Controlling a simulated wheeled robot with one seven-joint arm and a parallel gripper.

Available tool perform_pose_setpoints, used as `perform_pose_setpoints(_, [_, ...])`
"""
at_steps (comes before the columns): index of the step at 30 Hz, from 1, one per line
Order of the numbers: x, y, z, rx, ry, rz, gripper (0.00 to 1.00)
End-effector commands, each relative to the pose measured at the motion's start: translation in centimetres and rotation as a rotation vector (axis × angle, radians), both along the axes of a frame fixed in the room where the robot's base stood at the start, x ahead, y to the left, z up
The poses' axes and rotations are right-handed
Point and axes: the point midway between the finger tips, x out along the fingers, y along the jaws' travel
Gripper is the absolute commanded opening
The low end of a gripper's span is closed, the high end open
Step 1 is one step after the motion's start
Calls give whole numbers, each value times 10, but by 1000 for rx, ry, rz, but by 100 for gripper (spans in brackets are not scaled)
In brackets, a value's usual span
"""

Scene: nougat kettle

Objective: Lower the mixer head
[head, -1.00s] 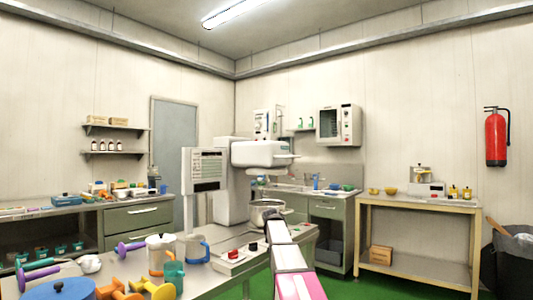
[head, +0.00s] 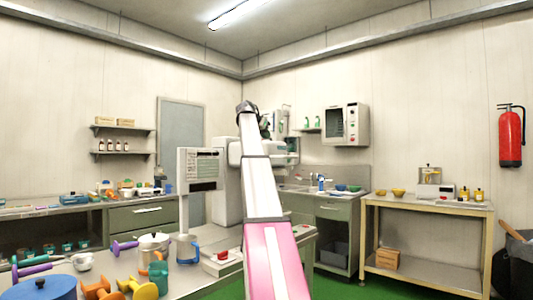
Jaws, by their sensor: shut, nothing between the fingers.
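The large white mixer stands beyond the near bench, its column (head: 226,190) showing left of my arm. Its mixer head (head: 281,159) shows only at the right of my arm, which hides the middle. The mixing bowl is hidden behind my arm. I cannot judge the head's tilt from what shows. My arm rises up the middle of the view, in front of the mixer, to a dark joint above head level. Dark wrist parts show just beyond that joint. I cannot make out my gripper's fingers.
A control panel (head: 201,168) stands left of the mixer.

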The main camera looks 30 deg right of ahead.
Motion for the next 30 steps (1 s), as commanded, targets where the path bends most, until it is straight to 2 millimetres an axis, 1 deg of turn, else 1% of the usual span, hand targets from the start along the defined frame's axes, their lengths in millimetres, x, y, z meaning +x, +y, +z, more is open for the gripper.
perform_pose_setpoints(1, [-1, -3, 10, -3, -8, -9, 0])
perform_pose_setpoints(3, [-3, -5, 16, -6, -14, -16, 0])
perform_pose_setpoints(5, [-3, -7, 16, -7, -16, -18, 0])
perform_pose_setpoints(8, [0, -14, 10, -7, -15, -18, 0])
perform_pose_setpoints(11, [5, -25, 1, -6, -14, -17, 0])
perform_pose_setpoints(23, [28, -81, -42, -6, -14, -17, 0])
perform_pose_setpoints(25, [28, -81, -54, -5, -13, -15, 0])
perform_pose_setpoints(30, [29, -84, -72, -7, -15, -15, 0])
